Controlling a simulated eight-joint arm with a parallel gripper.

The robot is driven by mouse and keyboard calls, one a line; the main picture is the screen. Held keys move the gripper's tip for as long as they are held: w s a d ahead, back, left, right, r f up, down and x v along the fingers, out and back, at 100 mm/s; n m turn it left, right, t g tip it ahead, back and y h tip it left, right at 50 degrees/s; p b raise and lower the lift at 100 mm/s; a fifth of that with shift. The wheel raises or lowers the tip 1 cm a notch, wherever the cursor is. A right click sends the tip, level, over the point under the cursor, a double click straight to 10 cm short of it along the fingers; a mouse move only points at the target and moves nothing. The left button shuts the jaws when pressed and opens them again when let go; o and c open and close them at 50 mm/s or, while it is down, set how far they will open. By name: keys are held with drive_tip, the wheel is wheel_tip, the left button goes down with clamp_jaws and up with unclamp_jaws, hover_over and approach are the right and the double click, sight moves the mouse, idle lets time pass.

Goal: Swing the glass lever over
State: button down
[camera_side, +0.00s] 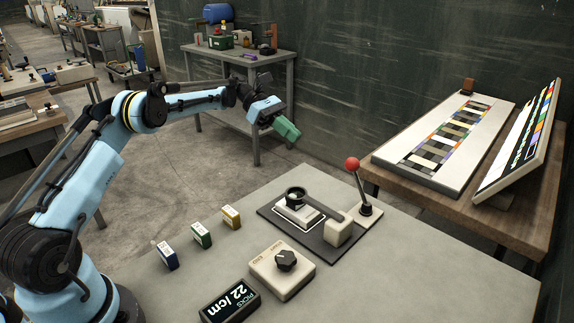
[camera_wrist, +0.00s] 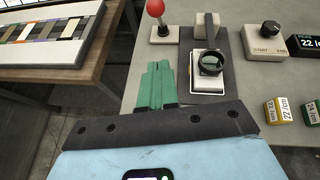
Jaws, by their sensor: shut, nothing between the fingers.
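A lever with a red ball knob (camera_side: 352,163) stands on a pale base at the right end of the dark plate (camera_side: 264,210), its rod leaning a little left. In the wrist view its red knob (camera_wrist: 155,8) is at the top edge. A round black-rimmed glass (camera_side: 296,194) sits over a small white-framed piece on the same plate; it also shows in the wrist view (camera_wrist: 211,63). My gripper (camera_side: 287,131) has green fingers, shut and empty, held in the air behind the table, apart from lever and glass. Its fingers (camera_wrist: 158,82) show in the wrist view.
A dial box (camera_side: 282,268) and a black display reading 22 /cm (camera_side: 230,301) stand in front of the plate. Several small coloured blocks (camera_side: 202,235) stand to its left. A wooden bench with striped boards (camera_side: 456,145) is at right. The table's right front is clear.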

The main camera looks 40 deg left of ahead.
approach(358, 178)
wheel_tip(358, 178, down, 3)
drive_tip(key=a, duration=0.2)
drive_tip(key=d, duration=0.1)
drive_tip(key=d+r, duration=0.1)
drive_tip(key=d, duration=0.1)
drive_tip(key=shift+w+d+r, duration=0.25)
drive_tip(key=shift+w+d, duration=0.1)
drive_tip(key=shift+r, duration=0.1)
